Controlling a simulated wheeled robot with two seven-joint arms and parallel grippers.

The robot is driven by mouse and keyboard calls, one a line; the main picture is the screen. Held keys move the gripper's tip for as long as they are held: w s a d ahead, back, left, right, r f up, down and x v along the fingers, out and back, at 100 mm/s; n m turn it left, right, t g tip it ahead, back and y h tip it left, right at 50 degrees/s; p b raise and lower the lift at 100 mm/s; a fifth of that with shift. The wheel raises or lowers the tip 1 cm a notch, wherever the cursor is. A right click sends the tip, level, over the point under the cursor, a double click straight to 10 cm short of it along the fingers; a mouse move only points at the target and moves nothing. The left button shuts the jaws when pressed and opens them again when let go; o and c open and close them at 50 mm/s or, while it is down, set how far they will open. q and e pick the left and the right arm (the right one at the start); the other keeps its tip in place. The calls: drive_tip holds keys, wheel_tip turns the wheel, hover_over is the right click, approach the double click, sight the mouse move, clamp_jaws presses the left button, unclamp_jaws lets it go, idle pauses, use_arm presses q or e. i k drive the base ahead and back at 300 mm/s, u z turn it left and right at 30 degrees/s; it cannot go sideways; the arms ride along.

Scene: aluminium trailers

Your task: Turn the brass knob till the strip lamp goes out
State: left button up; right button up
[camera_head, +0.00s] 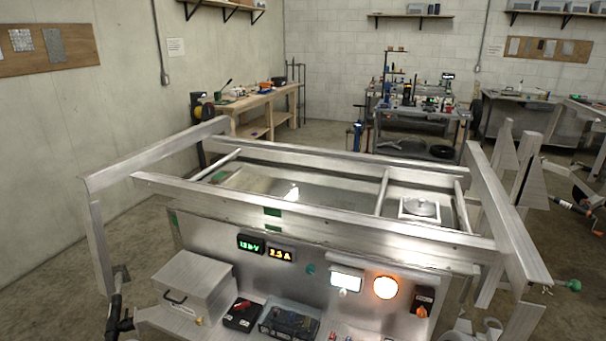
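A lit white rectangular lamp (346,279) glows on the aluminium front panel; it may be the strip lamp. A small pale knob or stub (342,292) sits just under it, too small to tell if brass. A round orange lamp (386,287) is also lit, to its right. A dark switch plate (424,297) with an orange knob (421,311) is further right. I cannot tell for certain which is the brass knob. Neither gripper is recognisable in view.
The aluminium trailer frame (330,217) spans above the panel, with rails jutting at both sides. Green and amber digital displays (250,244) are on the panel. A black case (289,321) stands on the shelf below. Workbenches (262,107) stand behind; floor shows at left.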

sight(199, 321)
drive_tip(key=u, duration=0.75)
drive_tip(key=k, duration=0.5)
drive_tip(key=z, duration=0.05)
drive_tip(key=i, duration=0.5)
drive_tip(key=z, duration=0.7)
drive_tip(key=i, duration=0.5)
